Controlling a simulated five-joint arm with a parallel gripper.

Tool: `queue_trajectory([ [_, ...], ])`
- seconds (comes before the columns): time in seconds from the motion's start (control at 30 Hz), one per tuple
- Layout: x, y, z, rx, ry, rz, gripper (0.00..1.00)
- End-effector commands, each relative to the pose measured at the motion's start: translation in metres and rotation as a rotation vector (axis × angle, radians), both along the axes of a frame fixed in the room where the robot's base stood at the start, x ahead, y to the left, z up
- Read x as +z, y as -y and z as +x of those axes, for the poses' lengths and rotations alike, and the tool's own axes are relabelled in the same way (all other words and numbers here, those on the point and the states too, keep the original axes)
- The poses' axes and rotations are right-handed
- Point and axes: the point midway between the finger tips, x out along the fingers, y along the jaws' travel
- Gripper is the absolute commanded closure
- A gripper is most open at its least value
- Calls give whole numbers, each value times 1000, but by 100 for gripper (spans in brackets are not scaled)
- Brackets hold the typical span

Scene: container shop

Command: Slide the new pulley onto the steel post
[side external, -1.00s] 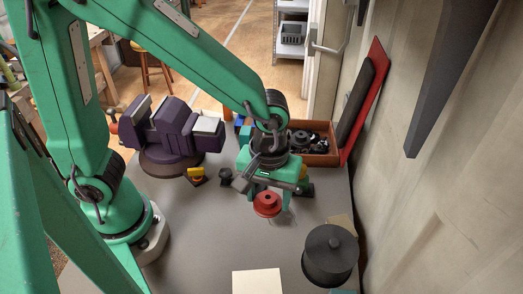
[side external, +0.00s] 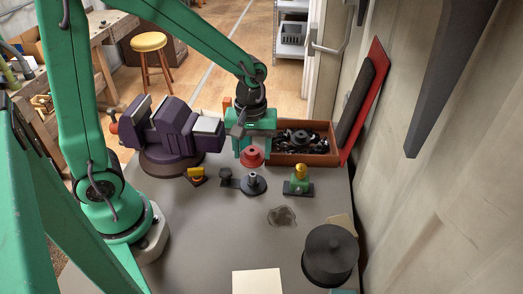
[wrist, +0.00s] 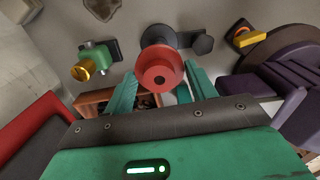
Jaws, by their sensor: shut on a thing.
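The red pulley (side external: 252,156) is held between the green fingers of my gripper (side external: 251,149), in the air above the bench. In the wrist view the pulley (wrist: 160,70) sits between the fingertips, with its bore facing the camera. The steel post (side external: 253,178) stands upright on a dark round base with a side arm. In the side view the pulley appears just behind and above the post, apart from it. In the wrist view the post's base (wrist: 157,36) shows beyond the pulley, and the post itself is hidden there.
A green block with a gold knob (side external: 299,181) stands right of the post. A yellow-topped part (side external: 195,174) and the purple vise (side external: 172,130) are left. An orange-brown bin (side external: 325,157) of black parts is behind. A dark lidded drum (side external: 330,257) stands front right.

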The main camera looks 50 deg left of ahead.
Motion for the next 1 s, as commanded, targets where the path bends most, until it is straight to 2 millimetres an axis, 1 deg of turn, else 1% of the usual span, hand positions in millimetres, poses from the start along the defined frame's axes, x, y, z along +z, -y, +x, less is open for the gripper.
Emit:
queue_trajectory([
  [0.27,-3,0,0,-1,0,0,74],
  [0.47,-13,0,0,-1,-1,0,74],
  [0.8,-35,0,0,-1,-2,1,74],
  [1.0,-41,0,0,-1,0,0,74],
])
